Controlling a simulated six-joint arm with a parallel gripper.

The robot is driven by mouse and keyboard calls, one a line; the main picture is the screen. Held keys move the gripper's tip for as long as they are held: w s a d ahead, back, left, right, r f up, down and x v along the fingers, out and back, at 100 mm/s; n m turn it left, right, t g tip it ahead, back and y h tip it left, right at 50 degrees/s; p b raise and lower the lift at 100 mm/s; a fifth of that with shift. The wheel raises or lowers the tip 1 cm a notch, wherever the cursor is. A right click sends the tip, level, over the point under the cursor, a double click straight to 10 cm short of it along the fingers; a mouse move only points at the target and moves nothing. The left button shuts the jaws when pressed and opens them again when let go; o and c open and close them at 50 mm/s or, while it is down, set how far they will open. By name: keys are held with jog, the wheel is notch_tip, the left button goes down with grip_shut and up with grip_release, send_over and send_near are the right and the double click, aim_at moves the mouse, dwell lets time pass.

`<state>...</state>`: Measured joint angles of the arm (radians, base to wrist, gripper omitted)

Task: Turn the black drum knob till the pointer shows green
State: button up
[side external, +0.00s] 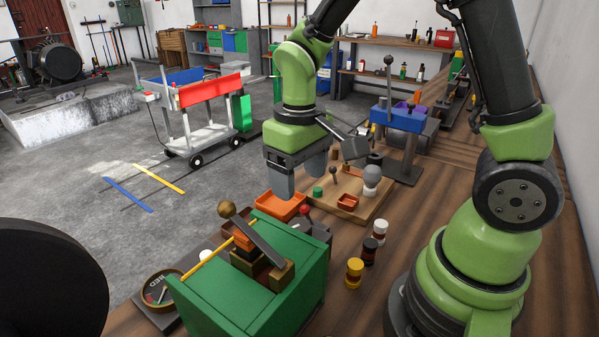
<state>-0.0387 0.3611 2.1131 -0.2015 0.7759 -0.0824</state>
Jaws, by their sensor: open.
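A round dial (160,288) with a brass-coloured rim and a dark face lies at the lower left, beside the green box (246,293). Lettering shows on its face, and its pointer is too small to read surely. A large black round form (45,280) fills the lower left corner, cut off by the picture edge. I cannot tell whether it is the black drum knob, and no other knob is clearly that one. My gripper (299,177) points down above the orange tray (282,205), behind the green box. Its grey fingers are apart and nothing shows between them.
A wooden board (345,204) with small knobs lies behind. A blue-topped stand (398,117) is farther back.

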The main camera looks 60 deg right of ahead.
jog(key=shift+m, duration=7.5)
jog(key=s+a+r+n+t+y, duration=0.1)
jog(key=s+r+n+t+y, duration=0.1)
jog(key=s+r+n+t, duration=0.5)
jog(key=s+r+n, duration=0.4)
jog(key=r+n, duration=0.1)
jog(key=r, duration=0.2)
jog(key=shift+s+a, duration=0.25)
jog(key=shift+a, duration=0.1)
